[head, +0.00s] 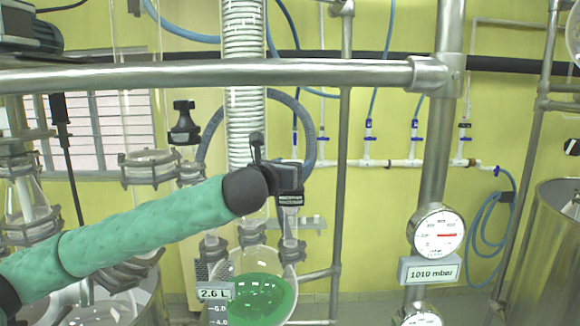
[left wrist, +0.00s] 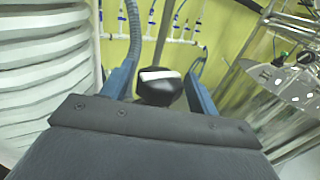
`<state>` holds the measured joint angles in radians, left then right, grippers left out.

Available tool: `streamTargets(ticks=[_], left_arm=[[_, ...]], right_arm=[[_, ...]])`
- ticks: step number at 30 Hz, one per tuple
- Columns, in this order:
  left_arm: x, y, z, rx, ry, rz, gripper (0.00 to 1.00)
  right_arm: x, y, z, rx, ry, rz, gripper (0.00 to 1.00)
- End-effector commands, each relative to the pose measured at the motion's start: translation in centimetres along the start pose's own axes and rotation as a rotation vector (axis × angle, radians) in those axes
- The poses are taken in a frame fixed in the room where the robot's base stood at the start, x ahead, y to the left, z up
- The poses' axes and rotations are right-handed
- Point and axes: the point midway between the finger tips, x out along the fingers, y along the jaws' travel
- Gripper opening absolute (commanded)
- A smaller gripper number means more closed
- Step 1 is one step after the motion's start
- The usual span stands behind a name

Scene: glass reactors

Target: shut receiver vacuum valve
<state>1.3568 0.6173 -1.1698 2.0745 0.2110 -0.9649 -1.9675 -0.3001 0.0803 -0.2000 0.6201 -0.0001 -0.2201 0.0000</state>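The receiver flask (head: 262,290) is a round glass vessel holding green liquid, with a "2.6 L" label in front. My left arm, in a green sleeve, reaches in from the left, and its gripper (head: 290,180) is beside the glass column, above the flask's right neck. In the left wrist view a black valve knob (left wrist: 158,90) with a white stripe sits between the two blue fingers of my left gripper (left wrist: 163,88). The fingers stand apart, with narrow gaps seeming to show beside the knob. My right gripper is in neither view.
A steel rail (head: 200,74) crosses above my arm. A pressure gauge (head: 437,232) with a "1010 mbar" display (head: 430,270) is on a steel post to the right. Another black knob (head: 184,122) stands left of the column. White piping (head: 400,163) runs along the yellow wall.

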Motion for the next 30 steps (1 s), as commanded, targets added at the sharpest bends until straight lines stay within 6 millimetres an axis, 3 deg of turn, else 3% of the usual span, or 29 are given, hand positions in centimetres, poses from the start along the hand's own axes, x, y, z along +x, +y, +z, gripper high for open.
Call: streamTargets(ticks=[8,30], left_arm=[[-0.6,0.1,0.0,0.001,0.000,0.001,0.60],[-7.5,0.0,0.0,0.000,0.000,0.001,0.60]], right_arm=[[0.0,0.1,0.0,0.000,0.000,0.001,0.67],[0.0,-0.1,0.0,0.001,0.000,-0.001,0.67]])
